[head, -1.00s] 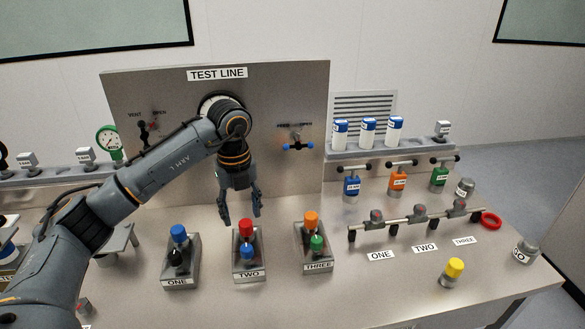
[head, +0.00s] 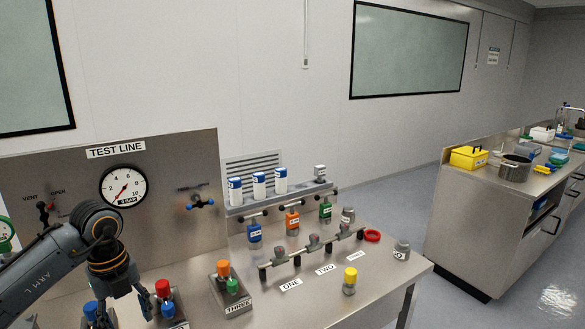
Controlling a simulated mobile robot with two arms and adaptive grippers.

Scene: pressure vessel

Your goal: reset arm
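My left gripper (head: 126,309) hangs at the lower left of the head view, pointing down over the bench by the red-capped part (head: 163,289). Its fingers are partly cut off by the lower edge; they seem spread, with nothing seen between them. My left arm (head: 45,272) comes in from the left, in front of the TEST LINE panel (head: 180,165). My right gripper is not in view.
The round gauge (head: 123,187) and a blue-handled valve (head: 201,204) are on the panel. The THREE block (head: 231,290), a rail of fittings (head: 313,245) and a yellow-capped part (head: 350,280) stand on the bench. A side counter (head: 476,210) stands right, across open floor.

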